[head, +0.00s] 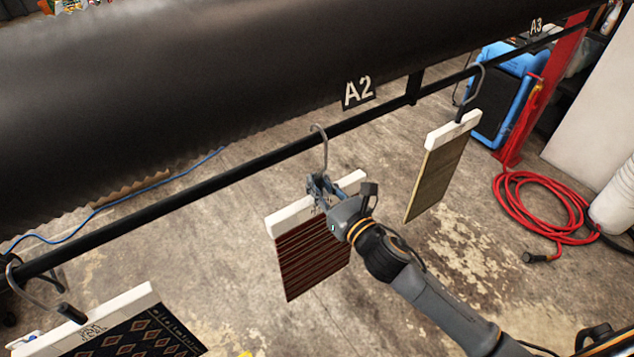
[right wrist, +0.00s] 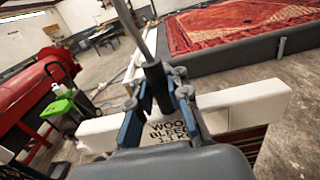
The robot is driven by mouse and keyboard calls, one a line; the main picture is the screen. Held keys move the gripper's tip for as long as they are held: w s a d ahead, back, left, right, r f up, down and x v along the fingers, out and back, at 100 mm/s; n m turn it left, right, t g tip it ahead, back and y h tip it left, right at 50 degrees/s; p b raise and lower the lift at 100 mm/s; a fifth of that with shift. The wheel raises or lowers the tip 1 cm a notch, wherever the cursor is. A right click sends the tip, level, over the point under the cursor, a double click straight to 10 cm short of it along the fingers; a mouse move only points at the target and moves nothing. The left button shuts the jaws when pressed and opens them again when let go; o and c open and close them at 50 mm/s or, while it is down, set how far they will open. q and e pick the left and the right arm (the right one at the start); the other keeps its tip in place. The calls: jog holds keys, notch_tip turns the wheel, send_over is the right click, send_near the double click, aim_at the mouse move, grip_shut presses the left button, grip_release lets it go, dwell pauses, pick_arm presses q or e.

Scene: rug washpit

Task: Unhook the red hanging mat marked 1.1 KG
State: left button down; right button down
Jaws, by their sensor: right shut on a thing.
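The red striped mat (head: 312,268) hangs from a white top bar (head: 290,218) with a grey wire hook (head: 325,150). The hook's curved top is at the black rail (head: 245,170), below the A2 sign; I cannot tell whether it bears on the rail. My right gripper (head: 322,188) is shut on the hook's black grip, just above the white bar. In the right wrist view the fingers (right wrist: 162,103) close around the black grip (right wrist: 156,78). The bar's lettering (right wrist: 172,132) is partly hidden and reads roughly "WOOD BLEED 1.1 KG". My left gripper is not in view.
A dark patterned mat (head: 130,335) hangs at the lower left and a tan mat (head: 437,175) at the right, beside the red one. A large dark roll (head: 200,80) lies behind the rail. A red hose (head: 545,215) lies coiled on the floor.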

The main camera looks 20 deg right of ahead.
jog(key=shift+r+p, duration=1.25)
jog(key=shift+r, duration=0.4)
jog(key=shift+s, duration=0.1)
jog(key=shift+s+d+f, duration=0.1)
jog(key=shift+s, duration=0.15)
jog(key=shift+v, duration=1.15)
jog(key=b, duration=0.3)
send_near(321, 177)
jog(key=shift+s, duration=1)
jog(key=shift+s+d, duration=0.6)
jog(key=shift+s, duration=0.15)
